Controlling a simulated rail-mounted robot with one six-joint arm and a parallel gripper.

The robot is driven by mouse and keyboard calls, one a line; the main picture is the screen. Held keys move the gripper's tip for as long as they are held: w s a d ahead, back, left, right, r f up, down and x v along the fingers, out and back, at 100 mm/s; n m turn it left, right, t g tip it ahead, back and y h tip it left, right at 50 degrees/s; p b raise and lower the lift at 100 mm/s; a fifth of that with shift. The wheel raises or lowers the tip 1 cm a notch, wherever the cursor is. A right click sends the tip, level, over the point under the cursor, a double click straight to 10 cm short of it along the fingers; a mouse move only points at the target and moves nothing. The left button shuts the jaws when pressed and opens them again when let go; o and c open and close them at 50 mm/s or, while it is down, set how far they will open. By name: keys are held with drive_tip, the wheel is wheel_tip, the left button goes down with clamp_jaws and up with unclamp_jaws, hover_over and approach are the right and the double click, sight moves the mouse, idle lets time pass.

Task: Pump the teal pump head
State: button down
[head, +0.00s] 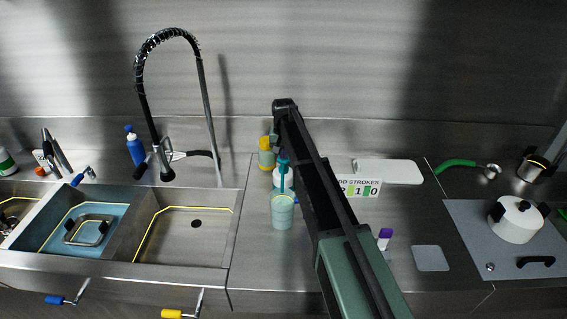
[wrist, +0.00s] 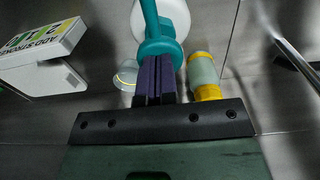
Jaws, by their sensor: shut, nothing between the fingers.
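In the head view my gripper (head: 277,146) hangs from the arm by the pump, partly hidden.
A yellow-capped bottle (head: 266,152) stands close behind the pump; it also shows in the wrist view (wrist: 203,76). A sign (head: 360,188) reading "ADD STROKES" stands to the right. A sink (head: 190,228) lies left, a white pot (head: 515,222) far right.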

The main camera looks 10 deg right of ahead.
drive_tip(key=shift+f, duration=0.1)
drive_tip(key=shift+f+b, duration=0.65)
drive_tip(key=shift+b, duration=0.1)
wheel_tip(320, 180, up, 5)
drive_tip(key=p, duration=0.4)
drive_tip(key=shift+f+p, duration=0.15)
drive_tip(key=shift+p, duration=0.2)
drive_tip(key=shift+f, duration=0.1)
drive_tip(key=s+f+n+b, duration=0.1)
drive_tip(key=s+f+b, duration=0.1)
drive_tip(key=s, duration=1)
drive_tip(key=s+f+b, duration=0.3)
drive_tip(key=s, duration=0.9)
drive_tip(key=s+f+n+b, duration=0.1)
drive_tip(key=s+f+b, duration=0.2)
drive_tip(key=s, duration=0.9)
drive_tip(key=shift+s+n, duration=0.25)
drive_tip(key=shift+n, duration=0.05)
